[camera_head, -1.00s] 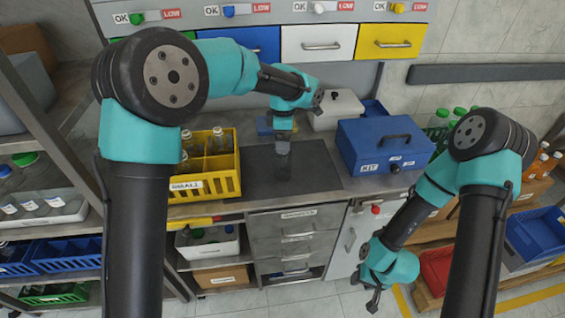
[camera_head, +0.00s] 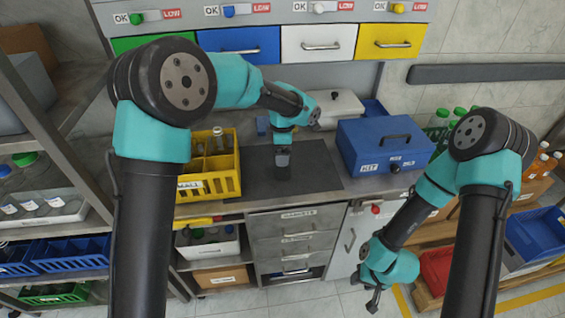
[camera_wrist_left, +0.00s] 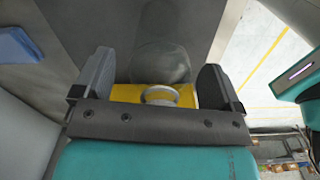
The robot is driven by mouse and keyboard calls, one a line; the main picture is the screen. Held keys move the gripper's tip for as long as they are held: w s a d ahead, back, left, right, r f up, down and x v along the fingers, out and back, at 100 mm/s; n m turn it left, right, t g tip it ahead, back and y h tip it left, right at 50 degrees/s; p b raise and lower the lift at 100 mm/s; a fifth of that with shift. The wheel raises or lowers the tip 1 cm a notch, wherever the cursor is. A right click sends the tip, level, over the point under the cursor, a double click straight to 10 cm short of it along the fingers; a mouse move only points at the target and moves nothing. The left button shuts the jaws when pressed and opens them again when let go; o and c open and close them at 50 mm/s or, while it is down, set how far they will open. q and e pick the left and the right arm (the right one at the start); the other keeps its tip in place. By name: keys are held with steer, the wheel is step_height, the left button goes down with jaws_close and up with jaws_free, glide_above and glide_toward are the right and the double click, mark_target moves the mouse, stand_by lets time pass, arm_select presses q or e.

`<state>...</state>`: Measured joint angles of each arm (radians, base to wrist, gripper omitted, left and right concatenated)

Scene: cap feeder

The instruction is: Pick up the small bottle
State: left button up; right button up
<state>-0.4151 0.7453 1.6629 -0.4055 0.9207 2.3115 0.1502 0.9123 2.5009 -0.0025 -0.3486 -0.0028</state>
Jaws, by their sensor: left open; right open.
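A clear small bottle (camera_wrist_left: 160,62) shows in the left wrist view between the open fingers of my left gripper (camera_wrist_left: 155,85). A pale round ring, apparently its mouth, faces the camera; I cannot tell whether the fingers touch it. In the head view my left gripper (camera_head: 282,165) points down over the dark mat (camera_head: 240,185) on the counter, and the bottle there is hard to make out. My right gripper (camera_head: 374,298) hangs low at the right, in front of the cabinet, open and away from the counter.
A yellow crate (camera_head: 210,187) labelled SMALL, with bottles in it, stands left of the mat. A blue KIT box (camera_head: 380,147) stands to the right, with a white box (camera_head: 335,108) behind. The mat's right part is clear.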

arm_select(q)
steer(key=c, duration=1.2)
steer(key=shift+r, duration=0.1)
steer(key=shift+c, duration=0.2)
steer(key=shift+r, duration=1.3)
steer(key=s+d+r, duration=0.1)
steer(key=s+r, duration=0.1)
steer(key=s, duration=1.4)
steer(key=shift+r, duration=0.15)
steer(key=shift+d, duration=0.1)
